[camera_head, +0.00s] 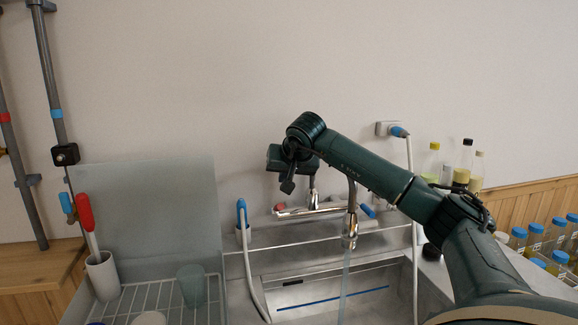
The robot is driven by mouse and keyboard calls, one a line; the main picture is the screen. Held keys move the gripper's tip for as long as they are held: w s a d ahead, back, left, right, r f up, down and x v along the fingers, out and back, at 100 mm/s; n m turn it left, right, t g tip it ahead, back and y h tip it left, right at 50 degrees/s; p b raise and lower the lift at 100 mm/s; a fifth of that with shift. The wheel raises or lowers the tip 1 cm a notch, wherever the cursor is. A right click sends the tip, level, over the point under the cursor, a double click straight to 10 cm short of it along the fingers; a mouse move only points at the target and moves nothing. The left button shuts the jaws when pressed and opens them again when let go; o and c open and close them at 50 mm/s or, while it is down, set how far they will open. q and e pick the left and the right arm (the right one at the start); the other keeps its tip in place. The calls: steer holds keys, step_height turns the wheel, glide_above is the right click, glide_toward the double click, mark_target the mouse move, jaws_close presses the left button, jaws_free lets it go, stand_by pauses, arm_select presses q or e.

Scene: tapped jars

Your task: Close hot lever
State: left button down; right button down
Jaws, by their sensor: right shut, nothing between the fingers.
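A metal tap (313,207) is mounted over the sink, with a red-marked hot lever (280,209) at its left end and a blue cold lever (368,211) at its right end. Its spout (350,230) bends down, and a thin stream of water (346,280) runs from it into the sink. My right gripper (287,187) is shut and empty. In the picture it is just above the hot lever, with a small gap between them. My right arm hides part of the tap's upper pipe. My left gripper is out of view.
The steel sink (400,295) lies below the tap. A wire rack (165,298) with a green cup (191,285) and a holder (102,275) with a red-handled brush (86,212) stand left. A blue-topped hose (242,215) is near. Several bottles stand right.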

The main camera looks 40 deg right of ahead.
mark_target(277, 208)
steer(key=shift+w+a+f, duration=0.1)
steer(key=shift+a+f, duration=0.15)
steer(key=shift+f, duration=1.05)
steer(key=shift+a+f, duration=0.2)
steer(key=shift+f, duration=1.05)
